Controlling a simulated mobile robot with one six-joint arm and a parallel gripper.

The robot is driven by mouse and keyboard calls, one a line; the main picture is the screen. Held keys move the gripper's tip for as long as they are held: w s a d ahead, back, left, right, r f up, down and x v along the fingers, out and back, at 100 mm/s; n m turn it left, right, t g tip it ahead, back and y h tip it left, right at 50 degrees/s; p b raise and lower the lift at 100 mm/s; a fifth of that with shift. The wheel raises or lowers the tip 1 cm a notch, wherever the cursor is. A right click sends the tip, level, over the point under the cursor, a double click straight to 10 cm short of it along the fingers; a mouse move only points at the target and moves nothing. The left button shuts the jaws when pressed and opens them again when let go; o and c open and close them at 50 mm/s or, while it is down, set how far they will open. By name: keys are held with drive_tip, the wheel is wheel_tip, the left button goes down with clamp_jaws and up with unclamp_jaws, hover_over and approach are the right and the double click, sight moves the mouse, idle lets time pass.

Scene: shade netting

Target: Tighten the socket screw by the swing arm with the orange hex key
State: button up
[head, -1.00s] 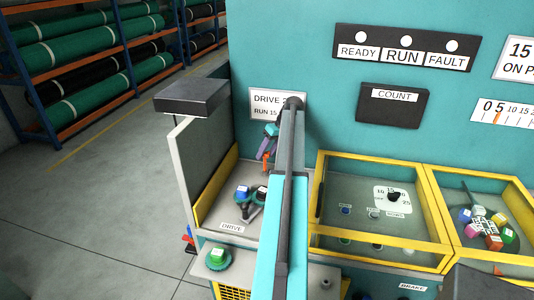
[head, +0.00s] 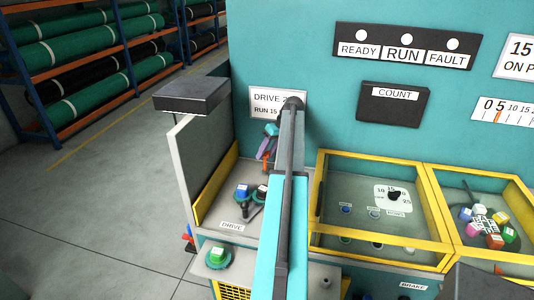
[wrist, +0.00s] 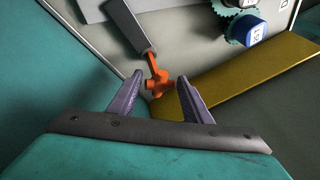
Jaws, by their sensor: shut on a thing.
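My gripper (wrist: 160,92) has two purple fingers on either side of the orange hex key (wrist: 158,80) in the wrist view, shut on it. The key's orange part sticks out past the fingertips. In the head view the orange key (head: 265,158) hangs below my gripper (head: 268,148), over the left bay marked DRIVE. A dark grey bar (wrist: 130,28), which looks like the swing arm, runs to the key's far end in the wrist view; I cannot tell whether they touch. In the head view a dark lever (head: 248,212) stands by the knobs. I cannot make out the socket screw.
A blue-capped knob (head: 242,190) and a dark knob (head: 262,191) stand in the bay. A grey panel (head: 205,150) and yellow edges bound it. A green knob (head: 216,256) sits on the front ledge. A yellow-framed glazed box (head: 350,200) is to the right.

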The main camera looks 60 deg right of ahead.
drive_tip(key=shift+f+b, duration=0.35)
drive_tip(key=shift+f, duration=0.1)
idle(0.6)
drive_tip(key=o, duration=1.5)
drive_tip(key=shift+s+d+r, duration=0.1)
drive_tip(key=shift+r, duration=0.05)
drive_tip(key=b+v, duration=0.5)
drive_tip(key=v, duration=0.8)
drive_tip(key=shift+r, duration=0.25)
drive_tip(key=shift+s, duration=0.1)
drive_tip(key=shift+c, duration=0.4)
